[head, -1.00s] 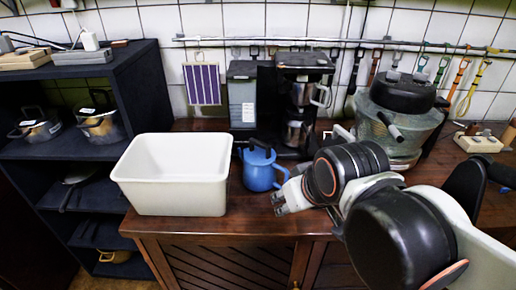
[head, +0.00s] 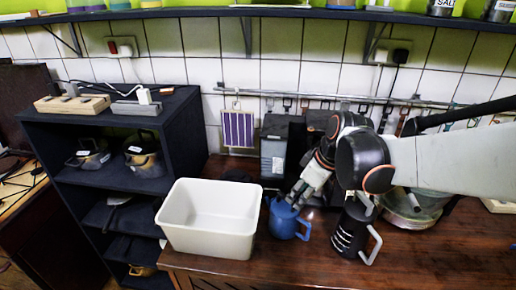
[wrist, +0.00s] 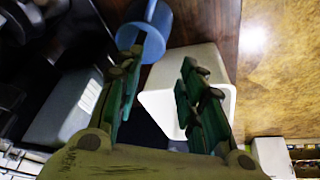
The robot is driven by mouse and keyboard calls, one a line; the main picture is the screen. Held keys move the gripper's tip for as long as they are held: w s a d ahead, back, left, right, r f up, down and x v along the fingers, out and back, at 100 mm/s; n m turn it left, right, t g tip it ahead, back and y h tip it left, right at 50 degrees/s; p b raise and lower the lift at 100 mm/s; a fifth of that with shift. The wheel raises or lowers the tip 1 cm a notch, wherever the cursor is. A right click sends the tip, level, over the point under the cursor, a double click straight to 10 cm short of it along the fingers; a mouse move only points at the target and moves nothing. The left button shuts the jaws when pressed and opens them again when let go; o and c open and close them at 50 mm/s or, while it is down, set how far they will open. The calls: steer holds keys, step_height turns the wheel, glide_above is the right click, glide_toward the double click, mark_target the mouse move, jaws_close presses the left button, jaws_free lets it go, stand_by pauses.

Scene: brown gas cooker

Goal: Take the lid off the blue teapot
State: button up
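The blue teapot (head: 284,222) stands on the brown wooden counter (head: 300,265), just right of the white bin. My gripper (head: 295,198) is at the teapot's top in the head view, reaching in from the upper right. The gripper hides much of the top, so I cannot tell how the lid sits. In the wrist view the blue teapot (wrist: 150,42) shows beyond the left fingertips. The gripper's green fingers (wrist: 160,68) are spread apart there, with nothing visible held between them.
The white bin (head: 208,243) is close on the teapot's left. A black jug-like vessel with a grey handle (head: 352,230) stands to its right. A coffee machine (head: 318,135) is behind, partly covered by my arm. Counter at the front right is clear.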

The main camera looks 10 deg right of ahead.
step_height(320, 180, up, 3)
steer(key=w+d+m+p, duration=0.1)
steer(key=w+p, duration=0.1)
steer(key=p, duration=0.1)
steer(key=b, duration=0.2)
glide_toward(280, 207)
steer(key=shift+w+d+f, duration=0.25)
steer(key=shift+d+f, duration=0.1)
steer(key=shift+d, duration=0.05)
steer(key=x, duration=0.2)
steer(key=w+b+x, duration=0.1)
steer(key=x, duration=0.1)
steer(key=shift+w+a+f, duration=0.1)
steer(key=shift+w+f, duration=0.05)
steer(key=shift+f, duration=0.35)
steer(key=shift+c, duration=0.6)
jaws_close()
